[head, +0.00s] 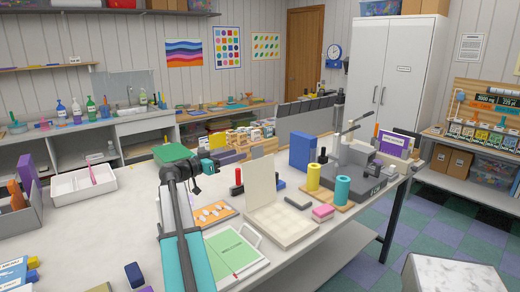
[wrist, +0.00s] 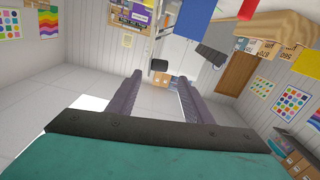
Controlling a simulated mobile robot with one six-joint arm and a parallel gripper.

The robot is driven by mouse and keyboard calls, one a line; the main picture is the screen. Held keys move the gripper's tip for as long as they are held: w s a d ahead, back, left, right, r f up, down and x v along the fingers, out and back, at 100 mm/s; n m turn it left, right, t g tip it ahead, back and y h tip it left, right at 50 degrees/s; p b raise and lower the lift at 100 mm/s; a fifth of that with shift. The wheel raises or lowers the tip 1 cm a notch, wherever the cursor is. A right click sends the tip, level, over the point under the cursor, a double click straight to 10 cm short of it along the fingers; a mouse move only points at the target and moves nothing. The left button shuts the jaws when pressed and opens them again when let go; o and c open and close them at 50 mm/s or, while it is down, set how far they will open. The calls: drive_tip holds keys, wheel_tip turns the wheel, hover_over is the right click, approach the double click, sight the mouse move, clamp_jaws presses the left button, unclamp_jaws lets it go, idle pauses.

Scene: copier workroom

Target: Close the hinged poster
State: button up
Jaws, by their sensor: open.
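No hinged poster shows clearly; the hinged thing I see is a cream flat case on the table in the head view. Its lid (head: 261,187) stands raised at the back, and its shallow base (head: 283,226) lies flat in front, with faint divisions inside. My gripper (head: 210,165) is above the table, to the left of the raised lid and apart from it. In the wrist view my gripper (wrist: 162,80) has its two dark fingers spread with nothing between them. The case cannot be made out in the wrist view.
A blue binder (head: 302,151) stands behind. The left tabletop has free room.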

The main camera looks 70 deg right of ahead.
sight(262, 148)
drive_tip(key=p+x, duration=0.3)
drive_tip(key=x, duration=1)
drive_tip(key=shift+s+d, duration=0.15)
drive_tip(key=shift+d, duration=0.1)
clamp_jaws()
drive_tip(key=shift+s+a, duration=0.1)
drive_tip(key=shift+a, duration=0.15)
drive_tip(key=shift+d, duration=0.15)
